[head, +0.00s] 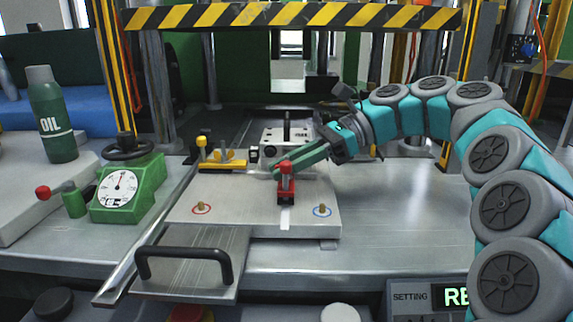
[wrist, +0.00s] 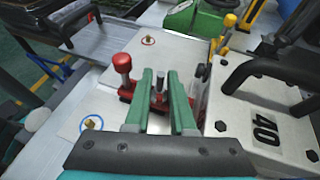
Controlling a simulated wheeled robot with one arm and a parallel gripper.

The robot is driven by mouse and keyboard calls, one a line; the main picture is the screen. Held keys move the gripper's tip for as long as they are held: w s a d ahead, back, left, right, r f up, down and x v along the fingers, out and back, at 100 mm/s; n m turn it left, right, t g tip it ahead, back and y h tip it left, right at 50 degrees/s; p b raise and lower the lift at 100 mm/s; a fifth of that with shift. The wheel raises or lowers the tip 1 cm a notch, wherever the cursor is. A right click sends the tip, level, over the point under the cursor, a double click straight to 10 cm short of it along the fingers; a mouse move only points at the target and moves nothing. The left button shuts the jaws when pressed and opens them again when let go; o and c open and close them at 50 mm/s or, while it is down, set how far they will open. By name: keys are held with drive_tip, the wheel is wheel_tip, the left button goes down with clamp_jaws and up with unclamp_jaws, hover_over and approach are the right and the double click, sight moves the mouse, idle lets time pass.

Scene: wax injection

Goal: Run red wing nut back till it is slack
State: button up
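The red clamp (head: 286,186) stands on the pale plate (head: 250,217), with an upright red-knobbed post that also shows in the wrist view (wrist: 122,63). My gripper (head: 279,170) reaches in from the right, its green fingers low over the plate just behind the red post. In the wrist view, my gripper (wrist: 160,82) has its fingers apart, on either side of a grey stud (wrist: 160,78). Red parts show at the stud's foot between the fingers. The wing nut itself is too small and too covered to make out clearly. I cannot tell whether the fingers touch it.
A yellow clamp (head: 220,158) stands at the plate's back left. A green dial gauge (head: 127,188) and oil bottle (head: 52,115) are at left. A striped bar (head: 290,16) crosses above.

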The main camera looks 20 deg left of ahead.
drive_tip(key=shift+s+r+m+y, duration=0.1)
drive_tip(key=shift+r+m+y, duration=0.1)
drive_tip(key=shift+m+y, duration=0.1)
